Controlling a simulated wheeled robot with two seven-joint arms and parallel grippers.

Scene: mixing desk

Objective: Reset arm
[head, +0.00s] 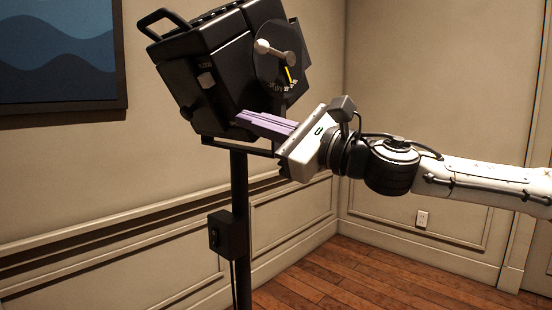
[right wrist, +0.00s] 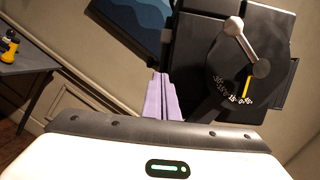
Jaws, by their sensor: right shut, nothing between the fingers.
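My right gripper (head: 266,124) comes in from the right in the head view, with long purple fingers lying together and nothing between them. Its fingers also show in the right wrist view (right wrist: 162,98). The fingertips lie in front of the lower part of a black box-shaped device (head: 213,70), which is tilted on a pole. I cannot tell whether they touch it. On the device's side is a round dial (head: 280,75) with a grey lever (head: 272,49) and a yellow pointer; the dial also shows in the right wrist view (right wrist: 228,88). My left gripper is not in view.
The black pole (head: 240,190) under the device carries a small box (head: 222,235). A dark framed blue picture (head: 60,50) hangs on the left wall. A grey table (right wrist: 20,65) with yellow and black items stands at the left in the right wrist view. The wooden floor at right is clear.

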